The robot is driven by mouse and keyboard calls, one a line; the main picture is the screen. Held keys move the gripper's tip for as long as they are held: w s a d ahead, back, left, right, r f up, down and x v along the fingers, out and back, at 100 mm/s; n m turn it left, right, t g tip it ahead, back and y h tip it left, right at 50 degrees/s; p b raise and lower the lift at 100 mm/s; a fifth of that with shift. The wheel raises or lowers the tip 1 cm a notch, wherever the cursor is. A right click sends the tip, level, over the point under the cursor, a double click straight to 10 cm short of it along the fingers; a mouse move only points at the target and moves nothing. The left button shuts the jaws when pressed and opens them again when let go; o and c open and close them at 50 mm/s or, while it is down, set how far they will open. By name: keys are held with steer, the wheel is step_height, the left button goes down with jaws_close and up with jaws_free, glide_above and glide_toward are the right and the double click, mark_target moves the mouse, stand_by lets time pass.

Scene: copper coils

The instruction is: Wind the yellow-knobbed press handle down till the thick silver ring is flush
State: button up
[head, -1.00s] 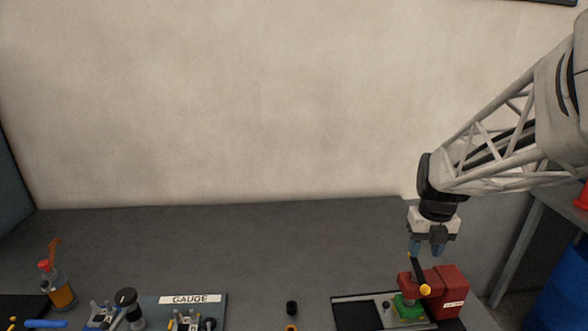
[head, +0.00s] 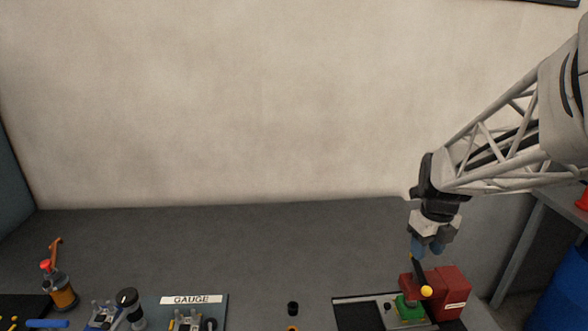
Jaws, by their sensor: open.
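The press is a red block machine (head: 452,290) at the lower right, with a green part (head: 408,307) at its front. Its handle is a dark bar (head: 419,273) with a yellow knob (head: 427,291) at the near end and a smaller yellow tip at the far end. My gripper (head: 428,250) is open, with blue fingertips pointing down just above and behind the handle. I cannot tell whether the fingers touch the bar. The thick silver ring cannot be made out at this size.
A dark tray (head: 355,316) lies left of the press. A small black cylinder (head: 292,308) stands further left. A board labelled GAUGE (head: 192,300) and an amber bottle (head: 63,293) are at the lower left. The back of the grey bench (head: 250,240) is clear.

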mark_target(421, 269)
steer(key=n, duration=0.4)
steer(key=shift+f, duration=0.15)
steer(key=n, duration=0.4)
steer(key=shift+f+n, duration=0.1)
steer(key=shift+n, duration=0.2)
steer(key=n, duration=0.6)
steer(key=shift+f+n, duration=0.15)
steer(key=shift+n, duration=0.25)
steer(key=n, duration=0.4)
steer(key=shift+f, duration=0.15)
steer(key=n, duration=0.4)
steer(key=shift+f, duration=0.1)
steer(key=n, duration=0.4)
steer(key=shift+f, duration=0.1)
steer(key=n, duration=0.4)
steer(key=shift+f, duration=0.15)
steer(key=shift+f, duration=0.75)
